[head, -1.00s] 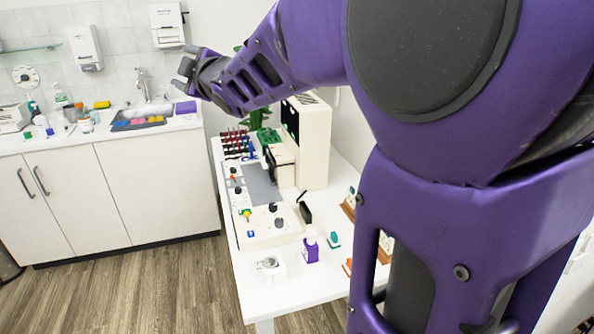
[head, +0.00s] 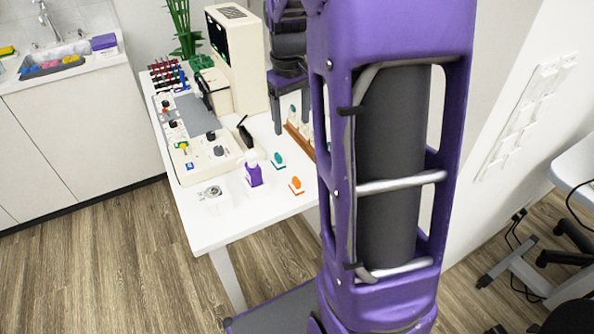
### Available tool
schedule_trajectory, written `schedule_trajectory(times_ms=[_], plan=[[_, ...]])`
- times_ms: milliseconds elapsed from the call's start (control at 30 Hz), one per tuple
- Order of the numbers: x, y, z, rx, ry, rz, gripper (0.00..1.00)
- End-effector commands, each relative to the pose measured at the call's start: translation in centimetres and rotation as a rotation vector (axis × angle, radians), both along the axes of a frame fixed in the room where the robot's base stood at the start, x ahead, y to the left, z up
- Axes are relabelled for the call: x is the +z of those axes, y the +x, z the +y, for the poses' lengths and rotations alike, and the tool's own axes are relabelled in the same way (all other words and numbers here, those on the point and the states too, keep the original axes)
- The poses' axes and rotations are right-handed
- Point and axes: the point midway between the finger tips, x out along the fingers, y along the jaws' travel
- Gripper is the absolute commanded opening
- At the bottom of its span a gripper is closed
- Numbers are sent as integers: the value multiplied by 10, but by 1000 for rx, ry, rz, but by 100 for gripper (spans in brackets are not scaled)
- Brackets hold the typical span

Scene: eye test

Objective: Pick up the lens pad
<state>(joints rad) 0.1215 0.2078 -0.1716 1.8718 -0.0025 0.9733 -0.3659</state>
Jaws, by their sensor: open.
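I cannot tell for sure which item is the lens pad. A small white block (head: 217,204) with a silver round piece on top lies near the front left corner of the white table. A teal-and-white piece (head: 278,160) and an orange-and-white piece (head: 296,185) lie to its right. My gripper (head: 290,112) points down over the table's right side, behind these pieces, beside a wooden rack. It is open, with nothing seen between its fingers. My own arm hides the table's right end and part of the rack.
A cream control panel (head: 200,160) and a tall cream machine (head: 238,55) stand behind. The wooden rack (head: 293,136) holds small bottles. The table's front edge strip is clear.

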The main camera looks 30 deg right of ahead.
Motion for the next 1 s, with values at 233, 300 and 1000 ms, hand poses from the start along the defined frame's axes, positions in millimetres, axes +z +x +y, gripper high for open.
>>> schedule_trajectory(times_ms=[233,300,1000], plan=[[-17,-17,4,-47,67,81,72],[-29,-17,4,-46,67,81,72],[-136,-16,4,-45,64,77,72]])
